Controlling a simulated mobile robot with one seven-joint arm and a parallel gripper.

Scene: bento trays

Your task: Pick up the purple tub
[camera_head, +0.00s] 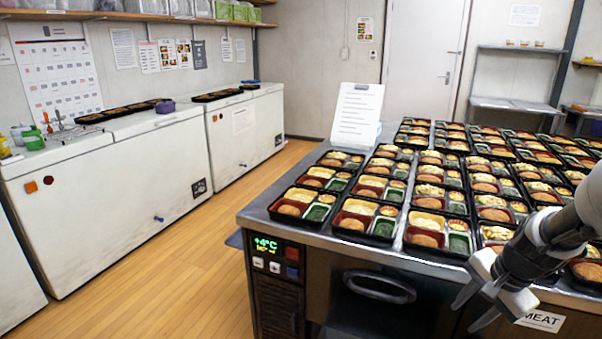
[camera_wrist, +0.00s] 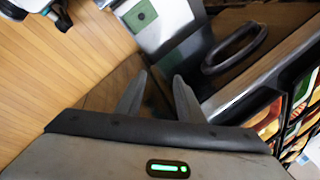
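A small purple tub (camera_head: 165,106) sits on top of the near white chest freezer (camera_head: 125,178) at the left in the head view, close to the freezer's right end. It stands just right of a row of black trays (camera_head: 118,112). My gripper (camera_head: 468,312) is at the lower right of the head view, far from the tub, in front of the steel counter. In the wrist view its two fingers (camera_wrist: 161,80) are apart with nothing between them. The tub does not show in the wrist view.
A steel counter (camera_head: 255,217) full of bento trays fills the right side, with a paper sign (camera_head: 357,115) standing on it. A second white freezer (camera_head: 245,130) stands beyond the first. Bare wooden floor (camera_head: 190,270) lies between freezers and counter. A green container (camera_head: 33,140) stands at far left.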

